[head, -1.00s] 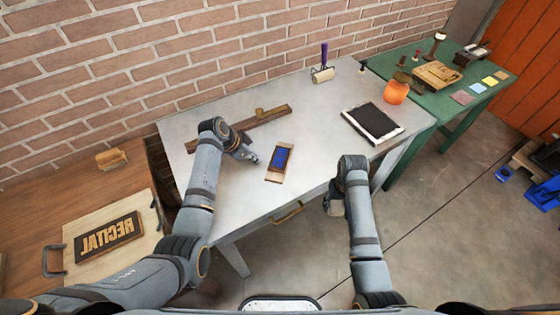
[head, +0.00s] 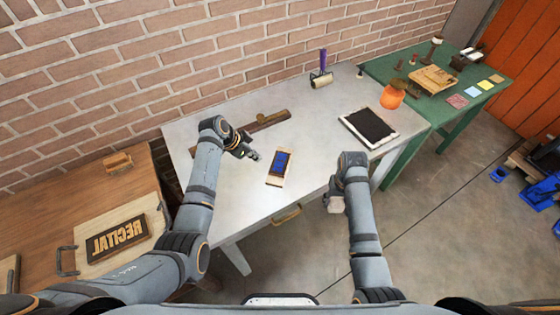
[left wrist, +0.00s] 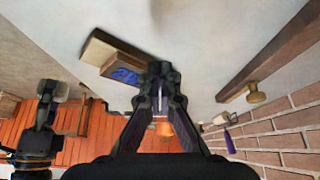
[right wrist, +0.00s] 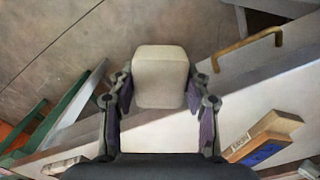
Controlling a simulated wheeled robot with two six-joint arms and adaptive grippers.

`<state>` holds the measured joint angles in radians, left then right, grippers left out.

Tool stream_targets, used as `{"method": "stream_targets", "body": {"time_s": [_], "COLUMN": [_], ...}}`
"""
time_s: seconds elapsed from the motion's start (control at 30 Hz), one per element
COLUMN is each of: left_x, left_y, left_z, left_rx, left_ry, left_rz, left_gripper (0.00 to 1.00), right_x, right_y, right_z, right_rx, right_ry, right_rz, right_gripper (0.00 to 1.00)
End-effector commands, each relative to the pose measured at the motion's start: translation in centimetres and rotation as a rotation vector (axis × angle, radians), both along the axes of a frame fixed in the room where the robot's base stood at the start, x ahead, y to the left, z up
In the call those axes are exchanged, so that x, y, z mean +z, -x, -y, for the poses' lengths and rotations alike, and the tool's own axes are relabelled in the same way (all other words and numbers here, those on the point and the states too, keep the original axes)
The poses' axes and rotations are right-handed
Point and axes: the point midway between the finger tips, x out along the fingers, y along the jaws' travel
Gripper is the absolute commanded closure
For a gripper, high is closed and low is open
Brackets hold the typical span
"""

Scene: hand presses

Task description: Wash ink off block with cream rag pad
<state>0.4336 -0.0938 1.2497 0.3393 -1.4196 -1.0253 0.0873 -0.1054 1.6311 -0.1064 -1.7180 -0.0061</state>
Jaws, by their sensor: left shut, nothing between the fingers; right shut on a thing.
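The block (head: 275,181) is light wood with blue ink on its upper face and lies on the grey table. It also shows in the left wrist view (left wrist: 98,48) and at the lower right of the right wrist view (right wrist: 283,124). My left gripper (head: 255,157) is shut and empty, just left of the block in the head view; its fingertips (left wrist: 162,76) appear close to the inked end. My right gripper (right wrist: 160,90) is shut on the cream rag pad (right wrist: 160,70), held near the table's front edge, apart from the block. The pad shows partly beneath my right wrist (head: 334,204).
The grey table (head: 225,215) has a wooden bar (head: 262,122), a purple-handled roller (head: 322,76) and a black ink slab (head: 370,127). An orange jar (head: 391,97) stands near the green table (head: 412,100). A RECITAL plate (head: 118,237) lies on the left bench. A drawer handle (head: 287,215) is at the front.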

Motion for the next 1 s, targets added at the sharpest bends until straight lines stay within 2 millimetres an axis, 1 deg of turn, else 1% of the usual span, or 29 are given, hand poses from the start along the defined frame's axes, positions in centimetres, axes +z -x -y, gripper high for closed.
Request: {"method": "stream_targets", "body": {"time_s": [0.03,0.13,0.4,0.47,0.53,0.67,0.8,0.9,1.0], "left_x": [0.9,1.5,1.3,1.5,2.1,4.5,7.5,9.4,10.8], "left_y": [0.0,0.0,0.0,0.0,0.1,0.8,1.7,2.2,2.6], "left_z": [0.0,0.0,0.0,-0.1,-0.4,-1.6,-3.1,-3.9,-4.6], "left_rx": [0.0,0.0,0.0,0.0,0.001,0.001,0.001,0.0,0.001], "left_ry": [0.0,0.0,0.0,0.0,-0.001,-0.002,-0.002,-0.002,-0.002], "left_rz": [0.0,0.0,0.0,0.001,0.003,0.005,0.003,0.003,0.003], "left_gripper": [1.0,1.0,1.0,1.0,1.0,1.0,1.0,1.0,1.0], "right_x": [1.0,1.6,1.4,1.4,1.4,1.4,1.4,1.4,1.4], "right_y": [0.0,0.0,0.0,0.0,0.0,0.0,0.0,0.0,0.0], "right_z": [0.0,0.0,0.0,0.0,0.0,0.0,0.0,0.0,0.0], "right_rx": [0.0,0.0,0.0,0.0,0.0,0.0,0.0,0.0,0.0], "right_ry": [0.0,0.0,0.0,0.0,0.0,0.0,0.0,0.0,0.0], "right_rz": [0.0,0.0,0.0,0.0,0.0,0.0,0.0,0.0,0.0], "right_gripper": [0.77,0.77,0.77,0.77,0.77,0.77,0.77,0.77,0.77]}}
